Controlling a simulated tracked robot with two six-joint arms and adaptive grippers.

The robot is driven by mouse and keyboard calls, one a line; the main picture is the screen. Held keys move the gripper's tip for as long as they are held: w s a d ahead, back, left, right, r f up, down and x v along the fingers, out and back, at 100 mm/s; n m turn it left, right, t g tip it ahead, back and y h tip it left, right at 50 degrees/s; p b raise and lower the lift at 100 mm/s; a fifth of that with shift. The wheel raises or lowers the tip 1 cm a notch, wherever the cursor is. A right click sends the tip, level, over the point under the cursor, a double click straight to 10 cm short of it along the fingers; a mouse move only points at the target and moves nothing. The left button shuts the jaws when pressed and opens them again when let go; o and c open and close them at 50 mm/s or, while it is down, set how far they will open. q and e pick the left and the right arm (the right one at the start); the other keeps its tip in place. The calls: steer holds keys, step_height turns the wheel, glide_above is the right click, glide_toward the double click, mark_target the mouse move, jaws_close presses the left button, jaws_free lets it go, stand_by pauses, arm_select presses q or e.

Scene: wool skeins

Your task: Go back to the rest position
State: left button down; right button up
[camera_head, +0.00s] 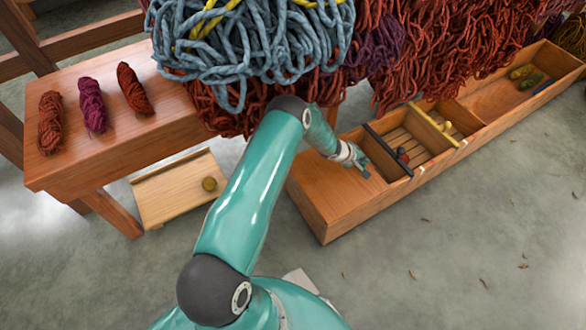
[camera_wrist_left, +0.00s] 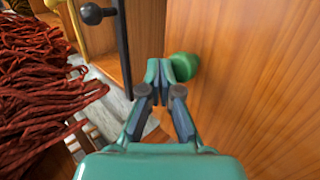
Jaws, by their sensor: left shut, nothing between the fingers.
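My left gripper (camera_head: 360,168) reaches down over the near left end of the long wooden box (camera_head: 327,222). Its fingers are shut with nothing between them. In the left wrist view the shut fingertips (camera_wrist_left: 165,72) point toward a bare wooden surface. A rounded green thing (camera_wrist_left: 186,67) shows just beside the tips, partly hidden by them; I cannot tell if they touch. My right gripper is not in view.
The box has a black divider (camera_head: 386,148) and a yellow one (camera_head: 433,128). A large heap of wool (camera_head: 270,45) hangs close behind my arm. Three skeins lie on the wooden bench (camera_head: 160,118).

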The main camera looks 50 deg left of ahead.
arm_select(q)
steer(key=v, duration=0.7)
steer(key=d+r+m+h, duration=0.1)
steer(key=d+h, duration=0.1)
steer(key=d, duration=1)
steer(key=s+d+m+g+h, duration=0.1)
steer(key=s+d+m+g, duration=0.15)
steer(key=s+d, duration=0.65)
steer(key=s+d+f+m+g, duration=0.1)
steer(key=s+d+m+g, duration=0.25)
steer(key=s, duration=0.65)
steer(key=s+d+f+m+g, duration=0.1)
steer(key=s+d+m+g, duration=0.3)
steer(key=s, duration=0.6)
step_height(320, 180, up, 34)
steer(key=a+m+t+p, duration=0.1)
steer(key=m+t+p, duration=0.1)
steer(key=p, duration=3.2)
steer(key=shift+a+m+y, duration=0.15)
steer(key=shift+m+y, duration=0.15)
steer(key=shift+m, duration=0.5)
